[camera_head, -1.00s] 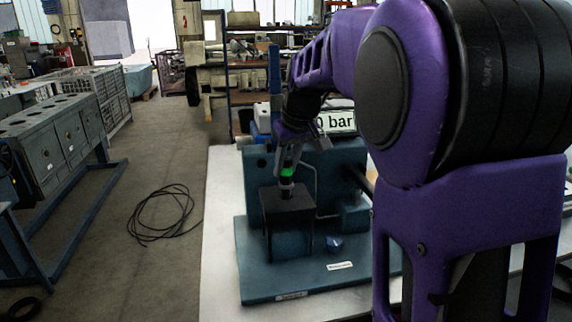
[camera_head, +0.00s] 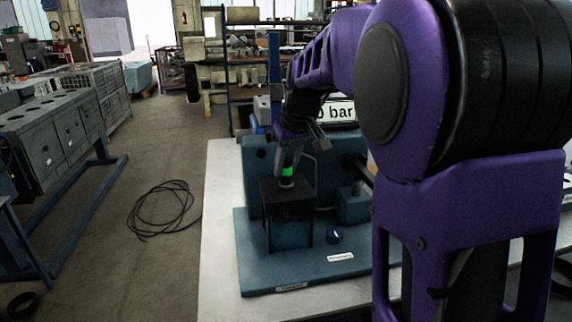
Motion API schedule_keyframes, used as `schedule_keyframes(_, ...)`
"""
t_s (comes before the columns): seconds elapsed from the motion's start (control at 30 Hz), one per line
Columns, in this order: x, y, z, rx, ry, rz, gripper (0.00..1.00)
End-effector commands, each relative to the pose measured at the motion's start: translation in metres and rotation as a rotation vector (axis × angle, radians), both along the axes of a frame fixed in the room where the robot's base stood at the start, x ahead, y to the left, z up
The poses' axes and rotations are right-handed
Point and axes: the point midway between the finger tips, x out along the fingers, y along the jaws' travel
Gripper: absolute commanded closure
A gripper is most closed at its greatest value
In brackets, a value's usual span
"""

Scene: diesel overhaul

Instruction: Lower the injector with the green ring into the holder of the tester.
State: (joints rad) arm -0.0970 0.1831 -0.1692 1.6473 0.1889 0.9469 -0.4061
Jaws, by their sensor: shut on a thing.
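The injector with the green ring (camera_head: 286,171) stands about upright at the dark top of the holder (camera_head: 288,194) on the tester (camera_head: 252,256). Its lower end is hidden inside or behind the holder's top; I cannot tell how deep it sits. My gripper (camera_head: 288,156) is shut on the injector's upper part, just above the green ring. The arm partly covers the fingers and the tester's right side.
A "bar" display (camera_head: 342,112) stands behind the tester. A small dark blue knob (camera_head: 334,236) is on the tester's base, right of the holder. The white bench (camera_head: 222,190) is bare at left. A cable coil (camera_head: 162,208) lies on the floor.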

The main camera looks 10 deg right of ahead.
Motion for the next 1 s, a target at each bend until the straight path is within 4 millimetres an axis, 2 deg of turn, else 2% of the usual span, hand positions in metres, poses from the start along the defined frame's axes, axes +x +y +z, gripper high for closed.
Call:
schedule_keyframes(0.3, 0.0004, -0.0001, 0.0009, 0.0, -0.002, 0.0, 1.0)
schedule_keyframes(0.33, 0.0004, -0.0001, 0.0009, 0.0, -0.002, 0.0, 0.67)
schedule_keyframes(0.5, 0.0003, 0.0, 0.0007, 0.0, -0.001, 0.0, 0.36)
schedule_keyframes(0.7, 0.0002, 0.0, 0.0004, 0.0, -0.001, 0.0, 0.35)
schedule_keyframes(0.73, -0.0001, 0.0, -0.0004, 0.0, 0.001, 0.0, 0.34)
schedule_keyframes(0.87, -0.0001, 0.0, -0.0004, 0.0, 0.001, 0.0, 0.1)
schedule_keyframes(1.0, 0.0, 0.0, -0.0001, 0.0, 0.001, 0.0, 0.1)
